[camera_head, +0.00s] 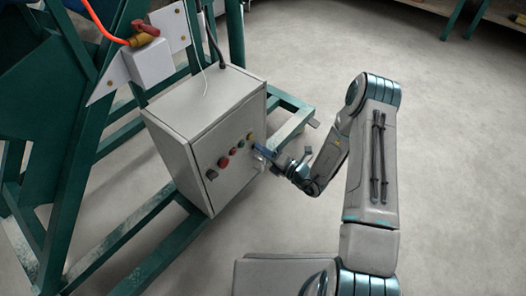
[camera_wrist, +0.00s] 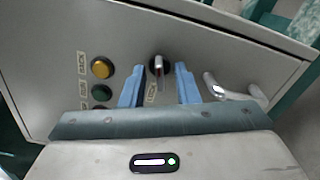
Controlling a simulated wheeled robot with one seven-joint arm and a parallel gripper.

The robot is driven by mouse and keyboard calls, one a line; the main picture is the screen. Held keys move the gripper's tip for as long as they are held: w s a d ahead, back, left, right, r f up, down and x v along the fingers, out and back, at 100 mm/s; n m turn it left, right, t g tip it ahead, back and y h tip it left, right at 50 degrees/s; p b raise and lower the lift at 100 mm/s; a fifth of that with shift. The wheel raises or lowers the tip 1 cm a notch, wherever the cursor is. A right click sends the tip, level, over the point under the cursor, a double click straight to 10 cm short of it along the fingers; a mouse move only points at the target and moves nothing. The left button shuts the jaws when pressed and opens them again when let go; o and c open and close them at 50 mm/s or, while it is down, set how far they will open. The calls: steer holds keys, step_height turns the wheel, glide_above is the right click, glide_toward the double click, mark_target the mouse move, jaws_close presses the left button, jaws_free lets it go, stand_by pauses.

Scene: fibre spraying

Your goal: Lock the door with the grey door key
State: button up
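The grey control cabinet's door (camera_head: 226,150) looks shut in the head view; its front fills much of the wrist view (camera_wrist: 115,35). The small grey key (camera_wrist: 158,64) sits in a round black lock near the door's edge, upright in the wrist view. My gripper (camera_wrist: 160,76) is open, with its blue fingers on either side of the key and a gap on both sides. In the head view my gripper (camera_head: 265,151) is at the right side of the door front and hides the lock area.
A silver door handle (camera_wrist: 232,92) is close to the right finger. A yellow button (camera_wrist: 102,68) and a dark green button (camera_wrist: 101,92) are to the left. A green steel frame (camera_head: 75,165) stands around the cabinet. The floor (camera_head: 290,45) behind is clear.

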jaws_close()
steer(key=shift+n, duration=0.4)
steer(key=shift+n+p, duration=2.5)
steer(key=shift+n, duration=4.1)
steer(key=shift+d+f, duration=0.1)
steer(key=shift+o, duration=0.6)
jaws_free()
